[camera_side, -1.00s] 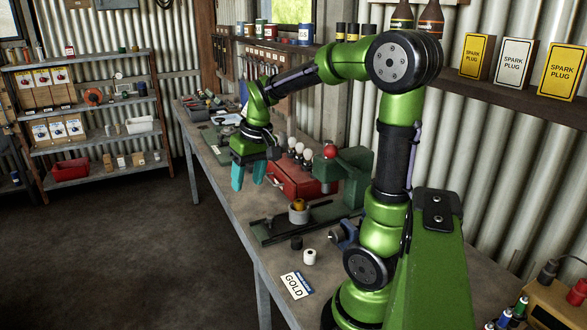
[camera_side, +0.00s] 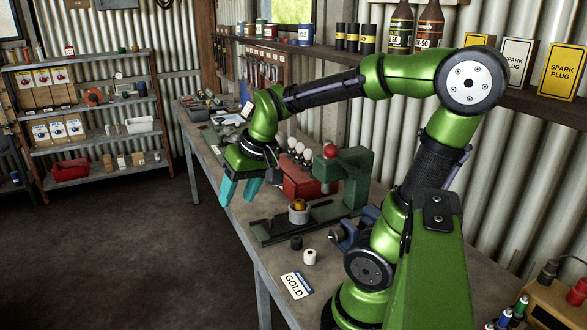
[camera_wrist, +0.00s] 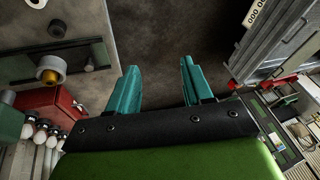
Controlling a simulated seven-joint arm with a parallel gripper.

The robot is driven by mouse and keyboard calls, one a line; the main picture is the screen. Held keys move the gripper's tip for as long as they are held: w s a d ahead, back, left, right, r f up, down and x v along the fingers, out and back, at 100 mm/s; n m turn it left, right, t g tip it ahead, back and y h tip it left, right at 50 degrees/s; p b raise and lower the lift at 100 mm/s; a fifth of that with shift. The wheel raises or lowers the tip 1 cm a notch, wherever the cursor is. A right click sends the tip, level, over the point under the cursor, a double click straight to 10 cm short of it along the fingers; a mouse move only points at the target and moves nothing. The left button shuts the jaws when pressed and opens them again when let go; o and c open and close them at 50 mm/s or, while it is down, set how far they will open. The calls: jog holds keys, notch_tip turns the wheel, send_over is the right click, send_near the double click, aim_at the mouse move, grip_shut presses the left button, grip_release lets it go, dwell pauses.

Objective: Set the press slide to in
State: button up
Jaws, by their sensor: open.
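The press (camera_side: 350,172) is a green C-shaped frame with a red ball on top, on the bench. In the side view its flat dark green slide (camera_side: 272,232) reaches out toward the bench's front edge. A grey cup with a brass-coloured piece (camera_side: 299,210) stands on the slide; it also shows in the wrist view (camera_wrist: 50,70). My gripper (camera_side: 239,191) is open and empty, its teal fingers pointing down, left of and behind the slide. The gripper also shows in the wrist view (camera_wrist: 158,80), with dark floor between its fingers. It touches nothing that I can see.
A red box (camera_side: 300,180) with several white-topped knobs stands behind the slide. A black cylinder (camera_side: 296,243), a white cylinder (camera_side: 310,257) and a GOLD card (camera_side: 296,286) lie in front of it. A blue vise-like part (camera_side: 350,232) is near my base.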

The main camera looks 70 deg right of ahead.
jog(key=w+d+f+g, duration=0.2)
jog(key=d, duration=0.6)
jog(key=n+g, duration=0.3)
jog(key=n, duration=0.4)
send_over(270, 216)
notch_tip(270, 216, down, 16)
jog(key=shift+r, duration=0.2)
grip_shut()
